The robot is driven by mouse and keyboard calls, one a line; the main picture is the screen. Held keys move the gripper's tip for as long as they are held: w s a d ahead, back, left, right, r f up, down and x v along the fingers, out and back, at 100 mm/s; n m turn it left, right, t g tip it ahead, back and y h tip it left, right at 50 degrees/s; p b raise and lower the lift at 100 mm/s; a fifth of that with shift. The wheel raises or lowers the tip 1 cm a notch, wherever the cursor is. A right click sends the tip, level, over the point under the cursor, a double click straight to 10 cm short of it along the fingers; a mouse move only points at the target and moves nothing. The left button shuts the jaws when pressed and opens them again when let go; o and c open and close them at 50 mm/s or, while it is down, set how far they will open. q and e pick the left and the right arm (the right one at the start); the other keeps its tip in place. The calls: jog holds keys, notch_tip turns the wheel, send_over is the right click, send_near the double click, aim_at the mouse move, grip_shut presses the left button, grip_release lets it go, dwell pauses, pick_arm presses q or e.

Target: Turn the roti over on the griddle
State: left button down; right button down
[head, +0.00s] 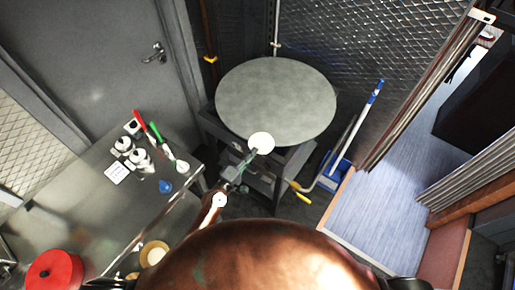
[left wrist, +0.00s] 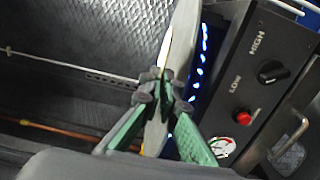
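The griddle (head: 280,90) is a large round grey plate on a dark stand in the head view. It appears nearly edge-on in the left wrist view (left wrist: 184,35). A small pale disc (head: 262,141) overlaps its near edge. I cannot tell whether this disc is the roti or a tool's head, and no other roti shows on the griddle. My left gripper (head: 241,169) is just in front of the disc. In the left wrist view its green fingers (left wrist: 162,92) are closed around a flat grey tool (left wrist: 156,132). My right gripper is not in view.
The stove's control panel (left wrist: 268,75) has a black knob and a red button, with blue flames (left wrist: 200,58) beside it. A steel counter (head: 85,215) at left carries several white jars, utensils and a red pot (head: 55,271). A blue dustpan (head: 335,172) stands right of the stove.

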pick_arm(q)
jog(key=s+a+r+p, duration=0.1)
jog(key=s+a+r, duration=0.2)
jog(key=s+a, duration=0.2)
jog(key=shift+s, duration=0.9)
